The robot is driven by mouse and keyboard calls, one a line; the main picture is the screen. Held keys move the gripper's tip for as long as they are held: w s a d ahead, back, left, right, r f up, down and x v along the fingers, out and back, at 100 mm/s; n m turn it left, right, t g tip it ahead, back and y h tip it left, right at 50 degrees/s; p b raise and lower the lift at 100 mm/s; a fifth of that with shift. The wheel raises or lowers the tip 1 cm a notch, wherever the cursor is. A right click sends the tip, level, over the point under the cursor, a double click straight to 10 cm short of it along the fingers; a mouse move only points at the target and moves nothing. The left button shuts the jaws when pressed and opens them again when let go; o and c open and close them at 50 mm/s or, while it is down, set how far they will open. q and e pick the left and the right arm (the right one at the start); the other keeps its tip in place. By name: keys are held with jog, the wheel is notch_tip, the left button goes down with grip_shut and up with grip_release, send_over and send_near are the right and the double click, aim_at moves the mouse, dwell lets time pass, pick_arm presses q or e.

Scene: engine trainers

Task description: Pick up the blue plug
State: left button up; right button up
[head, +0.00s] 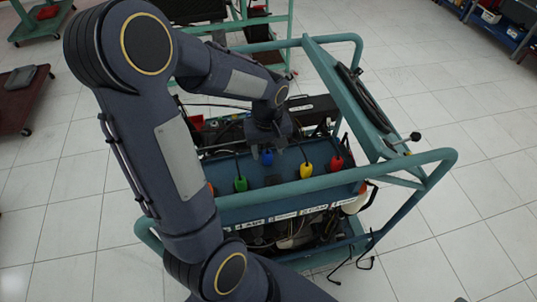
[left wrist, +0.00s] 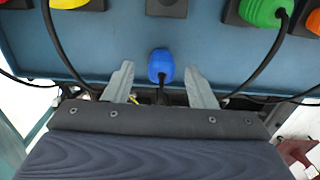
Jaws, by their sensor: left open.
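The blue plug (head: 267,157) is at the back edge of the blue panel in the head view, just below my left gripper (head: 268,140). In the left wrist view the blue plug (left wrist: 160,66) lies between the two fingers of my left gripper (left wrist: 160,80), with a gap on each side. The gripper is open and empty. A dark cable runs from the plug towards the gripper body. My right gripper is not in view.
A green plug (head: 240,184), a yellow plug (head: 306,170) and a red plug (head: 337,162) sit on the same panel (head: 270,200). Teal frame tubes (head: 420,158) surround the trainer. Tiled floor lies free at right.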

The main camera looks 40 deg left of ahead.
pick_arm(q)
jog(key=shift+s+f, duration=0.1)
jog(key=shift+f, duration=1.25)
jog(key=c, duration=1.1)
